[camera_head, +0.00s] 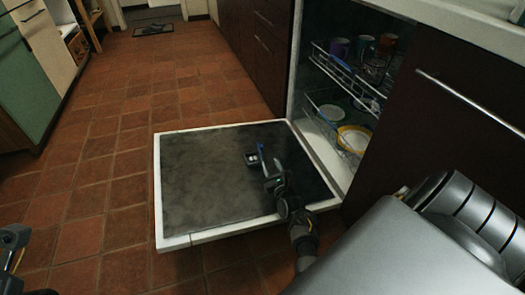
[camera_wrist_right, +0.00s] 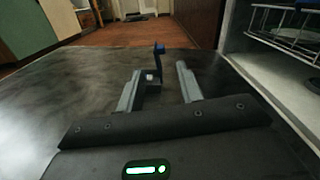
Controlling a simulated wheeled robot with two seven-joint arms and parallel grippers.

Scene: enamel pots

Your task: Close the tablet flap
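The open dishwasher door (camera_head: 215,190) lies flat, its dark inner panel facing up. A small pale tablet compartment (camera_head: 251,158) sits in the panel. Beside it the tablet flap (camera_head: 261,149), thin with blue on it, appears to stand up. The blue top of the flap (camera_wrist_right: 159,48) also shows upright in the right wrist view, beyond the fingertips. My right gripper (camera_head: 269,173) is low over the door close to the flap; its fingers (camera_wrist_right: 159,70) are apart with nothing gripped between them. My left gripper (camera_head: 14,243) shows only partly at the left edge; its fingers are unclear.
The dishwasher's wire racks (camera_head: 345,100) hold cups and a yellow-rimmed plate (camera_head: 354,139). Dark cabinets (camera_head: 250,38) stand behind the door. A green cabinet (camera_head: 28,85) stands at the left. The tiled floor (camera_head: 100,190) left of the door is free.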

